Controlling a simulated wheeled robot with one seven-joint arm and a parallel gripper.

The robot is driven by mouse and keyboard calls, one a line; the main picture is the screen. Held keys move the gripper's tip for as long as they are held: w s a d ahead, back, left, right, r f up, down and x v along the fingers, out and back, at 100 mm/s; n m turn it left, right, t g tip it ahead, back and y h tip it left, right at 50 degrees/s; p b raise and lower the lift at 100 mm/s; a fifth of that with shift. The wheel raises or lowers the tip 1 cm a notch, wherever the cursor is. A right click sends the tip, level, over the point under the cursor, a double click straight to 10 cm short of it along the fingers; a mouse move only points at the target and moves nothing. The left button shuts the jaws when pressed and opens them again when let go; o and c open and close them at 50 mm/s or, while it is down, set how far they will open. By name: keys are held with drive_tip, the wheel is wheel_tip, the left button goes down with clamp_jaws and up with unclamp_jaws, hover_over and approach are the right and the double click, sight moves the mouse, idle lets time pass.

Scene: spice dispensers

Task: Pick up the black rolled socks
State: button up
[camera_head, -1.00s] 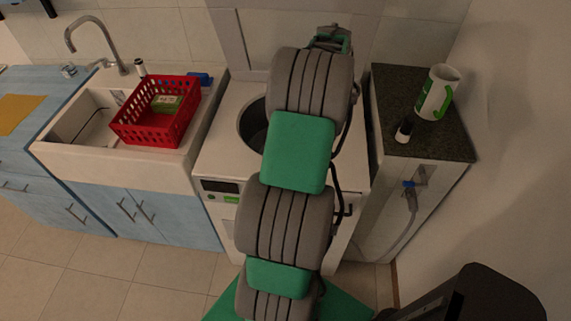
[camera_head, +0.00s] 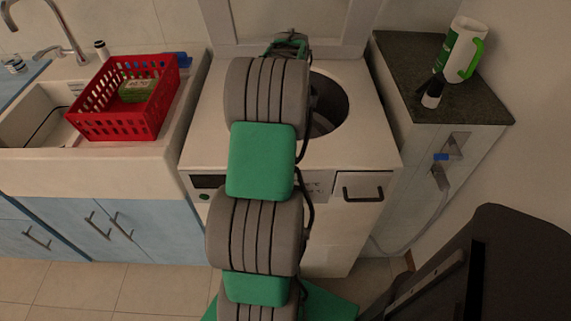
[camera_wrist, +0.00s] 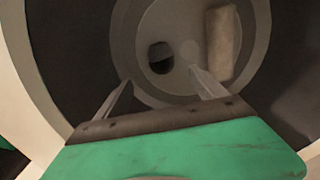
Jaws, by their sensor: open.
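A small dark rounded bundle that looks like the black rolled socks (camera_wrist: 160,58) lies on the floor of a washing machine drum (camera_wrist: 130,30) in the wrist view. My gripper (camera_wrist: 163,84) is open and empty. Its two thin fingers reach over the drum, with the socks beyond the tips and roughly between them in the picture. The gap in depth is hard to tell. In the head view the socks are hidden, and my arm covers the left part of the washer's round opening (camera_head: 331,102).
A beige block-like item (camera_wrist: 222,45) lies right of the socks in the drum. The washing machine (camera_head: 362,148) has its lid raised. A red basket (camera_head: 105,128) sits on the sink at left. A dark counter (camera_head: 480,105) at right holds a white-green container (camera_head: 458,50) and a small bottle (camera_head: 432,95).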

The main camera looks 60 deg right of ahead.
wheel_tip(320, 180, down, 4)
drive_tip(key=shift+f+b, duration=0.1)
drive_tip(key=shift+b, duration=1.05)
drive_tip(key=f, duration=0.7)
drive_tip(key=shift+w+f, duration=0.25)
drive_tip(key=shift+c, duration=0.4)
drive_tip(key=c, duration=1.4)
